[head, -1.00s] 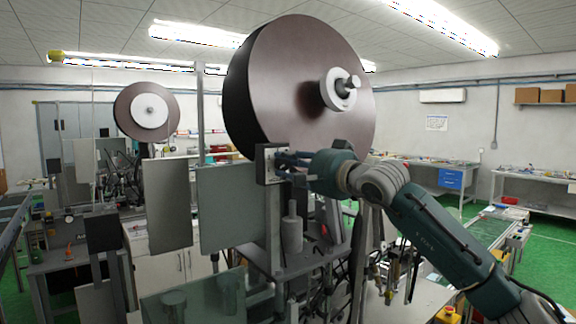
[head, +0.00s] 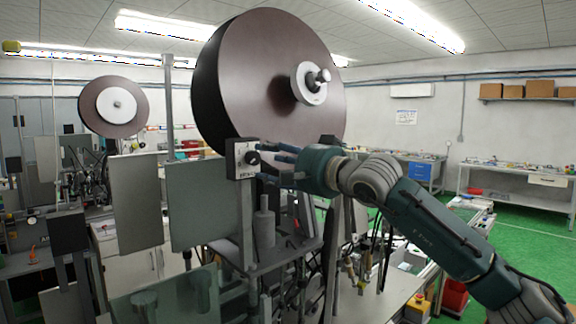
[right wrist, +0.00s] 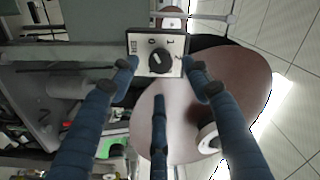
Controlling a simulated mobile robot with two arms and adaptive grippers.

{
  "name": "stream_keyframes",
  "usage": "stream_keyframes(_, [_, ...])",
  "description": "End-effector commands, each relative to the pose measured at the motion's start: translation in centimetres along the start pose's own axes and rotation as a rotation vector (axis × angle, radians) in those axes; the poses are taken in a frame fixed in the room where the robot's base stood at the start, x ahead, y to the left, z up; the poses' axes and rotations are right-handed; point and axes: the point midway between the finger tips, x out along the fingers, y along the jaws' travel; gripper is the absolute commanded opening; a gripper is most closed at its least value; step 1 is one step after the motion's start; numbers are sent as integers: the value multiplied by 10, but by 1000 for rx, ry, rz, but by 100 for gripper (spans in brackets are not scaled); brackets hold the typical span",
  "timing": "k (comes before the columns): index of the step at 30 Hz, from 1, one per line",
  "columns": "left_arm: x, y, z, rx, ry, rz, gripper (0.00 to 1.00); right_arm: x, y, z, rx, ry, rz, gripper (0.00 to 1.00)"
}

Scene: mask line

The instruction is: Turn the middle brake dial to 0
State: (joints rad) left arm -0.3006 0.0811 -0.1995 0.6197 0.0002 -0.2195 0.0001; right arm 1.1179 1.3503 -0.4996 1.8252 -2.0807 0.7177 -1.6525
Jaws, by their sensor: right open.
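The brake dial is a black knob (head: 253,158) on a small pale box (head: 235,168) in front of the large brown reel. I cannot tell surely which mark the knob points to. My right gripper (head: 270,160) is just right of the box. Its blue fingers are open on either side of the dial in the right wrist view (right wrist: 160,72), apparently apart from the knob. My left gripper is not in view.
The large brown reel (head: 235,75) rises above and behind the dial. Grey panels (head: 200,205) and a grey cylinder (head: 264,228) stand close to the left and below. Another reel (head: 97,112) stands at far left. Green floor (head: 520,230) is open at right.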

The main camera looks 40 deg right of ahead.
Motion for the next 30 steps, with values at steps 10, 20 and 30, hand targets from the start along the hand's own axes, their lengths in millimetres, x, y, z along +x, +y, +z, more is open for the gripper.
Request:
stream_keyframes(10, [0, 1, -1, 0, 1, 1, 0, -57, 2, -1, -7, 2, 5, 48])
stream_keyframes(20, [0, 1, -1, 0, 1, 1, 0, -74, 1, 0, -1, 0, 2, 48])
stream_keyframes(30, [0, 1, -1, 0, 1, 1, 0, -74, 1, 0, 0, 0, 1, 48])
